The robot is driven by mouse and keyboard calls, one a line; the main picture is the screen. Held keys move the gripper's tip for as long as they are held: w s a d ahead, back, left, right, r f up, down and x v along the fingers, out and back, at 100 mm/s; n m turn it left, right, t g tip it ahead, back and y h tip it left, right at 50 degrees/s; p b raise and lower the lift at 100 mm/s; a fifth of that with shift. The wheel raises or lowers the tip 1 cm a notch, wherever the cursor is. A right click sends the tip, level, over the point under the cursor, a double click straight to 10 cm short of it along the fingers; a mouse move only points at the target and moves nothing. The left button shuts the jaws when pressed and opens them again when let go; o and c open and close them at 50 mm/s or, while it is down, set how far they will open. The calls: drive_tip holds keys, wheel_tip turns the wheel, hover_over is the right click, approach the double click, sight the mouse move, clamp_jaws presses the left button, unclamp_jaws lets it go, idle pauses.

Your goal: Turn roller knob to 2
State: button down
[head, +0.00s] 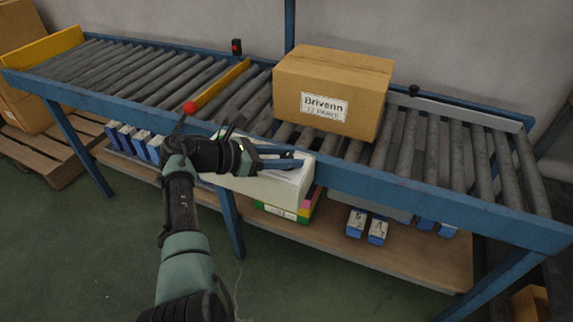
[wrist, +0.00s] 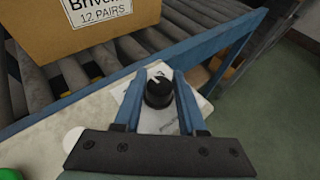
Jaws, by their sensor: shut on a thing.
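The roller knob (wrist: 158,96) is a round black knob with a white pointer mark, on a pale label on a white control box (head: 262,188). In the wrist view it stands between the two blue fingers of my gripper (wrist: 157,86), which is shut on it. The pointer mark aims toward the far side of the label. The fingers cover parts of the label, and I cannot read its numbers. In the head view my gripper (head: 292,161) lies over the top of the box, and the knob is hidden there.
A carton marked "Brivenn 12 pairs" (head: 325,85) sits on the roller conveyor (head: 140,75) just behind the box. A red-topped lever (head: 190,108) rises beside my wrist. A green button (wrist: 9,174) shows at the lower left of the wrist view. Small packs (head: 357,222) lie on the shelf below.

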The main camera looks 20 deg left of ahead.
drive_tip(key=shift+f+m+g+b, duration=0.1)
drive_tip(key=shift+m+g+b, duration=0.2)
drive_tip(key=shift+b, duration=0.2)
drive_tip(key=c, duration=0.5)
unclamp_jaws()
drive_tip(key=shift+s+a+r, duration=0.25)
drive_tip(key=shift+a+r, duration=0.05)
drive_tip(key=p+v, duration=0.3)
drive_tip(key=v, duration=0.9)
drive_tip(key=shift+f+p, duration=0.25)
drive_tip(key=shift+p, duration=0.05)
drive_tip(key=shift+w+a, duration=0.1)
